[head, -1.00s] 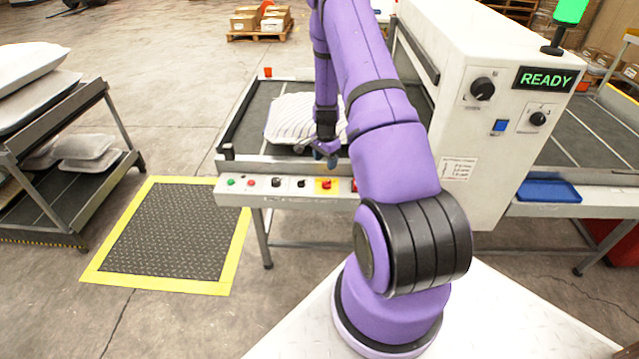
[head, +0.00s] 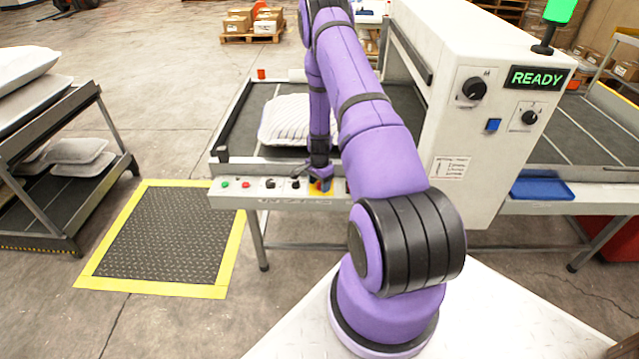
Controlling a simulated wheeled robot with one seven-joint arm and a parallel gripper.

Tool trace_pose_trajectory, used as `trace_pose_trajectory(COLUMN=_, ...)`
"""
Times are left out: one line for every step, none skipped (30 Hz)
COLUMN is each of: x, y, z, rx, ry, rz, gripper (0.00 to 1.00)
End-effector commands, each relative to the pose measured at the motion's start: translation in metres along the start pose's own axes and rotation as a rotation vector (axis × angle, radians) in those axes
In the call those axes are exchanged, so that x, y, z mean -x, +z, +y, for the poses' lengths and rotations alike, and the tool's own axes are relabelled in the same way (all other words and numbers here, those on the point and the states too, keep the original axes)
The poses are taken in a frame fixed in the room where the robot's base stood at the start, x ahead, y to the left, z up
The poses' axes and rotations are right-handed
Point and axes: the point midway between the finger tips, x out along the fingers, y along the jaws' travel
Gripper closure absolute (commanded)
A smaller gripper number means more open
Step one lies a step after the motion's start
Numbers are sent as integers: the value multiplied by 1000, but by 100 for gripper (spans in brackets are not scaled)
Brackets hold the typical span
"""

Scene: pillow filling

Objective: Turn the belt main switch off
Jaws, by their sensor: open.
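The control strip (head: 222,201) runs along the front edge of the belt table in the head view, with a row of buttons and knobs. The yellow plate (head: 315,192) near its right part carries the red main switch, which is mostly hidden behind my gripper. My gripper (head: 321,185) points down at this plate with open jaws, right at the switch. I cannot tell whether the fingers touch the switch or which way it is turned.
A striped pillow (head: 284,120) lies on the belt behind the strip. The white machine housing (head: 455,125) with a lit READY display (head: 537,78) stands right of my arm. A pillow rack (head: 100,183) stands left. The floor mat (head: 165,235) is clear.

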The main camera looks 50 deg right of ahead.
Motion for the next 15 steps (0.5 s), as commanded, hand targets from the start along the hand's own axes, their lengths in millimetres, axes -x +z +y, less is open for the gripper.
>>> trace_pose_trajectory(x=0, y=0, z=0, rx=0, ry=0, rz=0, gripper=40)
trace_pose_trajectory(x=0, y=0, z=0, rx=0, ry=0, rz=0, gripper=42)
trace_pose_trajectory(x=0, y=0, z=0, rx=0, ry=0, rz=0, gripper=51)
trace_pose_trajectory(x=0, y=0, z=0, rx=0, ry=0, rz=0, gripper=58)
trace_pose_trajectory(x=0, y=0, z=0, rx=0, ry=0, rz=0, gripper=65)
trace_pose_trajectory(x=0, y=0, z=0, rx=0, ry=0, rz=0, gripper=74)
trace_pose_trajectory(x=0, y=0, z=0, rx=0, ry=0, rz=0, gripper=81)
trace_pose_trajectory(x=0, y=0, z=0, rx=0, ry=0, rz=0, gripper=85)
trace_pose_trajectory(x=0, y=0, z=0, rx=0, ry=0, rz=0, gripper=85)
trace_pose_trajectory(x=0, y=0, z=0, rx=1, ry=0, rz=0, gripper=85)
trace_pose_trajectory(x=0, y=0, z=0, rx=1, ry=0, rz=0, gripper=85)
trace_pose_trajectory(x=0, y=0, z=0, rx=3, ry=0, rz=0, gripper=85)
trace_pose_trajectory(x=0, y=0, z=0, rx=5, ry=0, rz=0, gripper=85)
trace_pose_trajectory(x=0, y=0, z=0, rx=9, ry=0, rz=0, gripper=85)
trace_pose_trajectory(x=0, y=0, z=0, rx=16, ry=0, rz=0, gripper=85)
